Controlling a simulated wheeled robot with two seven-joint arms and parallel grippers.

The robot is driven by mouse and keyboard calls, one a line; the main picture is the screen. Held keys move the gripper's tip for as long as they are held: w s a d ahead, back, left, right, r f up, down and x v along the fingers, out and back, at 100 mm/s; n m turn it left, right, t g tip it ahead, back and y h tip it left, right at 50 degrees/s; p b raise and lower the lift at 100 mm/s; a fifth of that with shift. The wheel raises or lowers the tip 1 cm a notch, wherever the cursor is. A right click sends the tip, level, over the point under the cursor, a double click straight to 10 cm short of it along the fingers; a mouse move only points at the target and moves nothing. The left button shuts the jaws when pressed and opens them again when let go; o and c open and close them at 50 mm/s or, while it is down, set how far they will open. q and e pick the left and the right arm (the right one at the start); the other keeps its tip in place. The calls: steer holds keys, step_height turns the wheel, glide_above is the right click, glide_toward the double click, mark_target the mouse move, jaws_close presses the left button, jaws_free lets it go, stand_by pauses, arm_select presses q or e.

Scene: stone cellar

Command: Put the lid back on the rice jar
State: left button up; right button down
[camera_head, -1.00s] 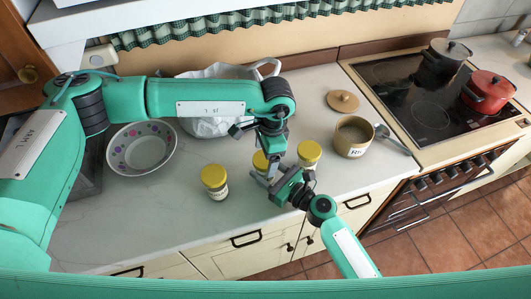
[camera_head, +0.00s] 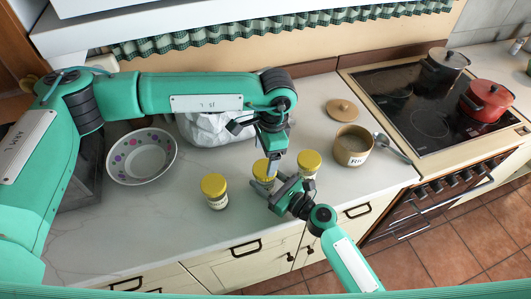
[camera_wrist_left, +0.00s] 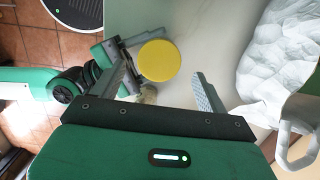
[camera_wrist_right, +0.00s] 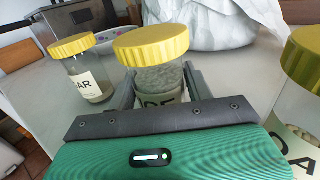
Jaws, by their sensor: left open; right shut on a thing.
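My right gripper (camera_head: 273,185) is shut on the middle glass jar (camera_wrist_right: 160,88), which stands upright on the counter. Its label is half hidden; only the last letters show, apparently "CE". A yellow lid (camera_wrist_right: 152,44) sits on its mouth; whether it is screwed tight I cannot tell. The lid also shows in the head view (camera_head: 264,168) and from above in the left wrist view (camera_wrist_left: 160,60). My left gripper (camera_wrist_left: 157,64) is open and empty above the lid, its fingers apart on either side and not touching it.
Yellow-lidded jars stand left (camera_head: 214,190) and right (camera_head: 309,163) of the middle one. An open canister (camera_head: 352,148), a round wooden lid (camera_head: 342,110) and a spoon lie right. A bowl (camera_head: 141,157) stands left, a white bag (camera_head: 208,130) behind. The hob (camera_head: 425,105) carries two pots.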

arm_select(q)
steer(key=n, duration=0.5)
steer(key=shift+r, duration=0.15)
steer(key=n, duration=0.6)
steer(key=shift+r, duration=0.2)
steer(key=n, duration=0.5)
steer(key=shift+r+h, duration=0.2)
steer(key=shift+h, duration=0.1)
steer(key=n, duration=0.6)
steer(key=shift+r, duration=0.2)
steer(key=n, duration=0.6)
steer(key=shift+r+n, duration=0.2)
steer(key=shift+n, duration=0.2)
steer(key=n, duration=0.4)
steer(key=shift+r+n, duration=0.2)
steer(key=shift+n, duration=0.2)
steer(key=n, duration=0.6)
steer(key=shift+a+r+h, duration=0.1)
steer(key=shift+r+h, duration=0.1)
steer(key=shift+h, duration=0.1)
steer(key=n, duration=0.5)
steer(key=shift+r, duration=0.2)
